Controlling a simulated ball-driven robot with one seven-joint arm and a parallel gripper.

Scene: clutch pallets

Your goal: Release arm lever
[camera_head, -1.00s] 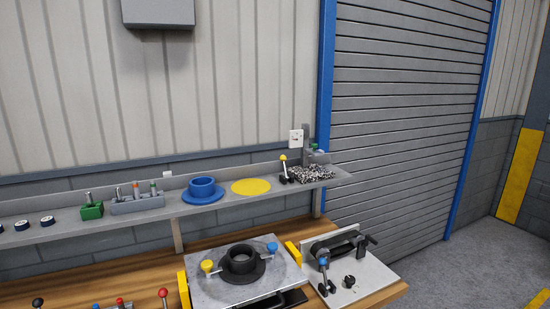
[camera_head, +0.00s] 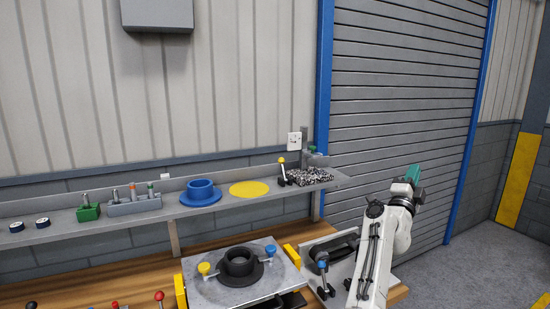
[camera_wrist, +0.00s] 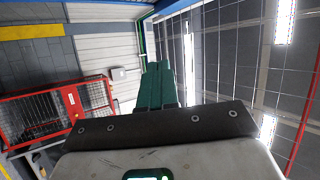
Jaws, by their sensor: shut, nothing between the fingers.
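In the head view, a grey fixture plate (camera_head: 341,262) at the bench's right end carries a black lever with a blue knob (camera_head: 322,265). My white arm hides much of that plate and its black clamp parts. Left of it, a metal plate (camera_head: 211,290) holds a black flanged ring (camera_head: 240,262), with a yellow-knobbed lever (camera_head: 204,269) and a blue-knobbed lever (camera_head: 270,251) on either side. Which lever is the arm lever I cannot tell. My gripper (camera_head: 412,173) is raised above and right of the bench, away from every lever. Its green fingers (camera_wrist: 157,85) are together and empty in the wrist view.
A shelf (camera_head: 100,227) behind the bench holds a blue flanged part (camera_head: 201,192), a yellow disc (camera_head: 249,188), a yellow-knobbed lever (camera_head: 282,168) and a tray of small parts (camera_head: 311,176). Red-knobbed levers (camera_head: 159,297) show at front left. Open floor lies right.

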